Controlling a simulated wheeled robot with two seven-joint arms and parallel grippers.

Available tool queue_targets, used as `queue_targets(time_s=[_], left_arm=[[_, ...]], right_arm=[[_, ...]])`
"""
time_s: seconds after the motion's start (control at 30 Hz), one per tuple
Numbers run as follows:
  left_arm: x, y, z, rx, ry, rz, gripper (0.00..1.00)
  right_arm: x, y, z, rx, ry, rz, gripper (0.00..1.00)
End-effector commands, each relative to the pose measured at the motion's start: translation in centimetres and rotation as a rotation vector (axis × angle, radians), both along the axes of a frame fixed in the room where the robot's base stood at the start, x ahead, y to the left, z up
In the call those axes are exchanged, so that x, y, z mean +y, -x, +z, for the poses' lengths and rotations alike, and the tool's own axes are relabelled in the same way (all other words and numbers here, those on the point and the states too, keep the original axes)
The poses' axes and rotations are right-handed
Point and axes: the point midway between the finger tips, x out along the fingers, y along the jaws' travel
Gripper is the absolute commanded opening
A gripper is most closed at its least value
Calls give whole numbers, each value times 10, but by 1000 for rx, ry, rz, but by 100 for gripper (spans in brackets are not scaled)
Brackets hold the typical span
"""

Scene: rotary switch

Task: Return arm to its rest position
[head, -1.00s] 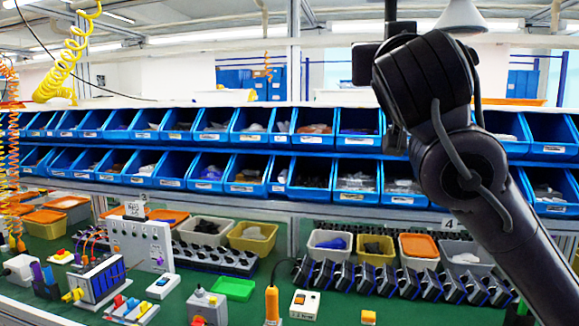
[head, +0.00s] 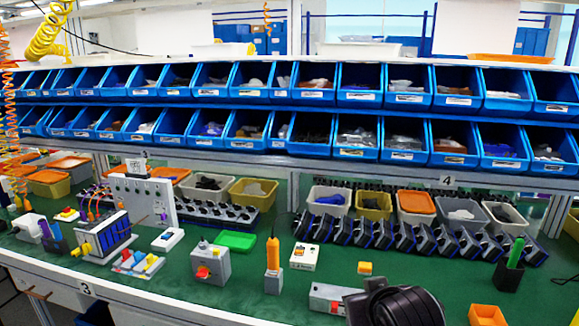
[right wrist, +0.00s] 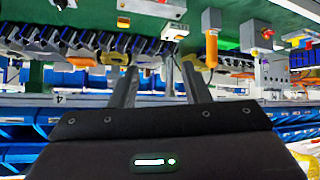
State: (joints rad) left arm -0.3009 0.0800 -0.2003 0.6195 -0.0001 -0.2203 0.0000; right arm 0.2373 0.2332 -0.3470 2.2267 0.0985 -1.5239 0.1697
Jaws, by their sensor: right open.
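My right arm (head: 400,305) shows as a dark rounded link at the bottom edge of the head view, right of centre. My right gripper (right wrist: 160,68) shows in the right wrist view; its two fingers are apart with nothing held between them. The rotary switch, a grey box (head: 210,264) with a red-orange knob, stands on the green bench, left of centre. It also shows in the right wrist view (right wrist: 256,38), at upper right, apart from the gripper. My left gripper is not in view.
The green bench (head: 350,282) holds an orange-handled tool (head: 273,262), a white button box (head: 304,256) and a grey box with a red part (head: 330,298) close to my arm. Rows of blue bins (head: 359,85) stand behind. Bare green surface lies right of centre.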

Motion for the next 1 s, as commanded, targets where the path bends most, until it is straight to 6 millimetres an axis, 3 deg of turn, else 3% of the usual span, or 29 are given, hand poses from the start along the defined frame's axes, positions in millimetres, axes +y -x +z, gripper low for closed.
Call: queue_targets(time_s=[0.03,0.1,0.2,0.3,0.5,0.7,0.77,1.0], left_arm=[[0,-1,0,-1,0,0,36],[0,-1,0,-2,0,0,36],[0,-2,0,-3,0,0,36],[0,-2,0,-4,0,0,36],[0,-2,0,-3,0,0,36],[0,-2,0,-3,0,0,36],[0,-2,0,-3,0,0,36],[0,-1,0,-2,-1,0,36]], right_arm=[[-4,19,-29,68,-6,3,43],[-10,44,-62,149,-7,7,43],[-19,82,-101,257,-4,8,43],[-27,114,-128,341,0,10,43],[-39,165,-161,467,10,9,43],[-50,208,-182,569,22,9,43],[-52,219,-189,595,26,10,43],[-49,199,-261,614,28,14,43]])
